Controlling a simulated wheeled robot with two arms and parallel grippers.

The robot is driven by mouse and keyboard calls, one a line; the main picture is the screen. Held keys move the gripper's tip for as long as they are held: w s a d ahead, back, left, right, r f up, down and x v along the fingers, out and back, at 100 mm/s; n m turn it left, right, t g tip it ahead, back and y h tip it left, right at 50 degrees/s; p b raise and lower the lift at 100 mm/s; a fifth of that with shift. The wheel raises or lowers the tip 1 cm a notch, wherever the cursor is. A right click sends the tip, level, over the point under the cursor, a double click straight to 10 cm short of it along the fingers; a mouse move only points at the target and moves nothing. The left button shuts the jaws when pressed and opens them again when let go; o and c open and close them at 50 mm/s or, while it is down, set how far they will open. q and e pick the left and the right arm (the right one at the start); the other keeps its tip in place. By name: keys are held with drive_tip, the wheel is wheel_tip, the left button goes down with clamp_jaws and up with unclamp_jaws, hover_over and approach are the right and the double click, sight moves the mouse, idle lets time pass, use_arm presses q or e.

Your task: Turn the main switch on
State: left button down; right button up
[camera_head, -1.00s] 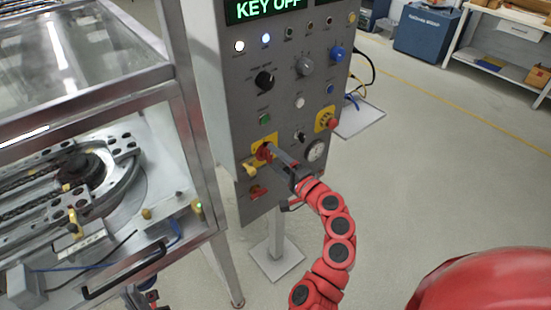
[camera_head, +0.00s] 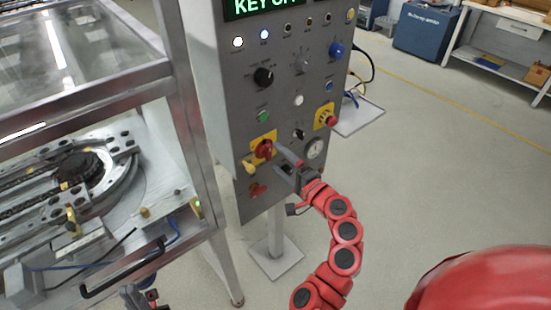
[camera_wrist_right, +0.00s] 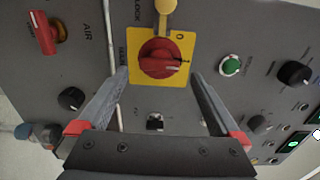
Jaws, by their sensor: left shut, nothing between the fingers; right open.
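The main switch is a red rotary knob (camera_head: 264,150) on a yellow plate on the grey control panel (camera_head: 228,130). In the right wrist view the knob (camera_wrist_right: 160,58) sits ahead, with a pale pointer line towards the right; its labels are hard to read. My right gripper (camera_head: 284,160) is open at the panel, just right of and below the knob. In the wrist view its fingers (camera_wrist_right: 161,80) are spread to either side, below the knob, with nothing between them. My left gripper (camera_head: 140,298) is shut and empty at the bottom edge, partly cut off.
A yellow lever-like part (camera_head: 249,167) and a red air valve handle (camera_head: 257,190) lie close below the switch. A red emergency button (camera_head: 332,121) is to its right. The display (camera_head: 262,6) is cropped. A framed machine (camera_head: 185,150) stands left; open floor (camera_head: 440,170) lies right.

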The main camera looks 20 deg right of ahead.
drive_tip(key=v, duration=1.5)
drive_tip(key=shift+b, duration=0.3)
